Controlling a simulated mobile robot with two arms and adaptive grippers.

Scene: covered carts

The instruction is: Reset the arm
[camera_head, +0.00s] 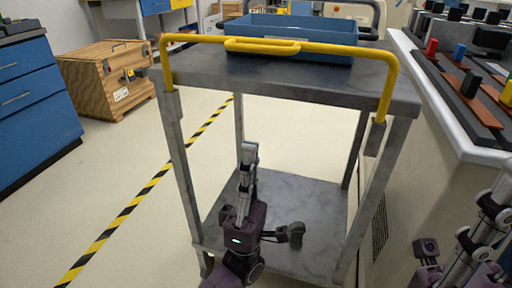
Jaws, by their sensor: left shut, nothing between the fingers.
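My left gripper (249,153) is in the lower middle of the head view, its fingers together and pointing away from me. Nothing shows between them. It appears in front of the cart's lower shelf (305,205), inside the outline of the cart's front legs; its height over that shelf is hard to tell. My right gripper (497,205) is at the lower right edge, partly cut off, beside the white counter's side. Whether its fingers are open or shut is unclear.
A grey cart with a yellow handle (320,47) stands ahead, a blue tray (290,36) on its top. A white counter (440,85) with coloured blocks runs along the right. A wooden crate (108,80) and blue drawers (30,100) stand left. The striped floor there is clear.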

